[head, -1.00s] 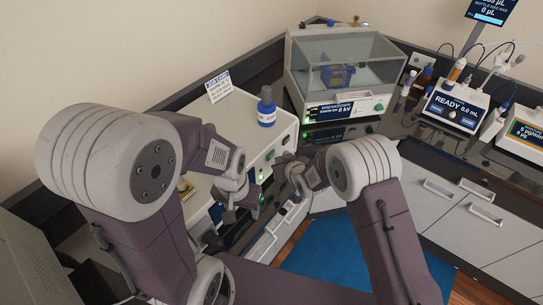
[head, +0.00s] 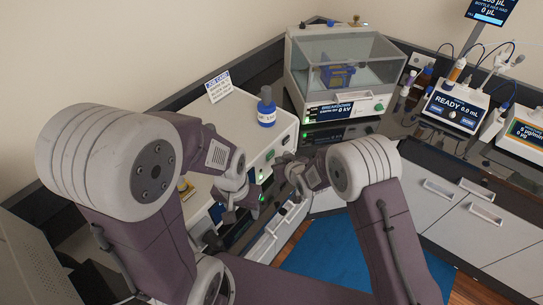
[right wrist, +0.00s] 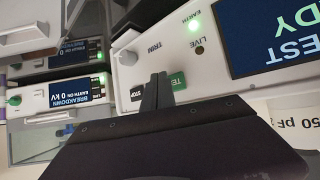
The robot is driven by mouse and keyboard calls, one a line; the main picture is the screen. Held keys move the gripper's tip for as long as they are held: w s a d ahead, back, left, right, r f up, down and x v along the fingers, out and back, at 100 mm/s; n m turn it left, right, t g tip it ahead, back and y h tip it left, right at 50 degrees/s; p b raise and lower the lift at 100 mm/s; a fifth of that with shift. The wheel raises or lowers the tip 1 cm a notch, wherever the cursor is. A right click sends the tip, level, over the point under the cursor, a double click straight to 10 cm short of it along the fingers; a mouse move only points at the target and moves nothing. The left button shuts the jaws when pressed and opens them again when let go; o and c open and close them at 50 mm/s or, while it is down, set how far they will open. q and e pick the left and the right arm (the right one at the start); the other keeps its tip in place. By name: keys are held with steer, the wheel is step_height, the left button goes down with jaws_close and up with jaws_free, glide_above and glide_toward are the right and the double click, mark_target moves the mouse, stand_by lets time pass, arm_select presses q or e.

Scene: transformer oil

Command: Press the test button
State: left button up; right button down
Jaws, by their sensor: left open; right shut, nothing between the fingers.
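The green TEST button (right wrist: 178,81) shows upside down in the right wrist view, on a white front panel. A dark STOP button (right wrist: 137,93) sits to its left. My right gripper (right wrist: 157,82) is shut and empty. Its fingertips overlap the panel between the two buttons in this view; whether they touch the panel I cannot tell. In the head view my right gripper (head: 282,168) is close to the front of the white tester (head: 225,130). My left gripper (head: 240,205) is open, lower and to the left, near the same front.
A dispenser reading READY (head: 452,108) stands on the right bench. A white part marked 50 pF (right wrist: 295,122) is at right in the wrist view.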

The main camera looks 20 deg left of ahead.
steer(key=shift+a, duration=0.15)
stand_by(0.4)
steer(key=shift+w+a, duration=0.15)
steer(key=shift+a, duration=0.1)
steer(key=shift+w+a+b, duration=0.15)
steer(key=shift+a+b, duration=0.2)
steer(key=shift+b, duration=0.15)
stand_by(0.7)
steer(key=shift+d, duration=0.15)
steer(key=shift+s+d, duration=0.3)
steer(key=shift+d, duration=0.3)
steer(key=shift+s+d, duration=0.3)
steer(key=shift+d, duration=0.45)
steer(key=shift+s+d, duration=0.35)
steer(key=shift+d, duration=0.45)
steer(key=shift+s+d, duration=0.3)
steer(key=shift+d, duration=0.45)
